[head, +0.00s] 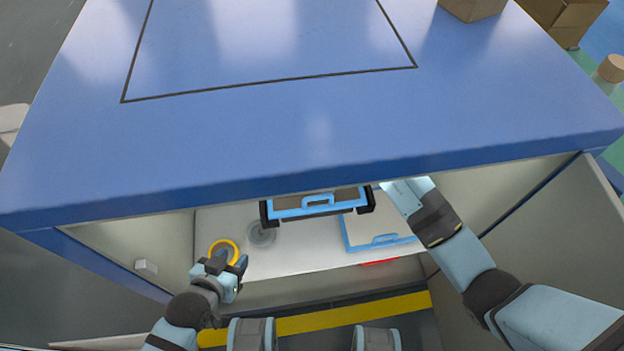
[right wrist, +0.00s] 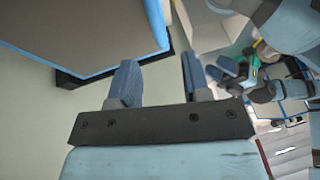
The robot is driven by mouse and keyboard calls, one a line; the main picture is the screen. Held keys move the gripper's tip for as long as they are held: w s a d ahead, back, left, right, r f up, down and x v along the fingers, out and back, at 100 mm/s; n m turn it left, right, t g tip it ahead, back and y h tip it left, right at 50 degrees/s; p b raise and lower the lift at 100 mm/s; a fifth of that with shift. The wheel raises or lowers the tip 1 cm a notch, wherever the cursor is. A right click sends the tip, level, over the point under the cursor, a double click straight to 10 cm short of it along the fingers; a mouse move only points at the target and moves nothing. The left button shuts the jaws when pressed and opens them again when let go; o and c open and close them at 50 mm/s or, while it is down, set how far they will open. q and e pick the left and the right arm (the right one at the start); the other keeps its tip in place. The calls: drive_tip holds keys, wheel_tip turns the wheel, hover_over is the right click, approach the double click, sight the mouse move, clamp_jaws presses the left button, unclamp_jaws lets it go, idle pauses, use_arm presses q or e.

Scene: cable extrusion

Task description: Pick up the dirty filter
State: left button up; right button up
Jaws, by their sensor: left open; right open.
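A blue-framed filter with a grey-brown face (head: 318,203) sits in a black-ended holder under the front edge of the blue top; its face looks dirty. It also shows at the upper left of the right wrist view (right wrist: 95,28). A second blue-framed filter with a pale face (head: 372,230) lies on the shelf below, to the right. My right gripper (right wrist: 158,82) is open and empty, below and beside the dirty filter, apart from it. In the head view its fingers are hidden by the top's edge. My left gripper (head: 226,264) is open, just in front of a yellow ring.
The yellow ring (head: 223,246) and a grey round part (head: 262,235) are on the white shelf (head: 300,255). The blue top (head: 300,120) overhangs the compartment. Cabinet walls close off both sides.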

sight(320, 196)
drive_tip(key=x, duration=0.5)
drive_tip(key=d+x, duration=0.1)
drive_tip(key=x, duration=0.1)
drive_tip(key=shift+w+a+f, duration=0.1)
drive_tip(key=shift+f, duration=0.25)
clamp_jaws()
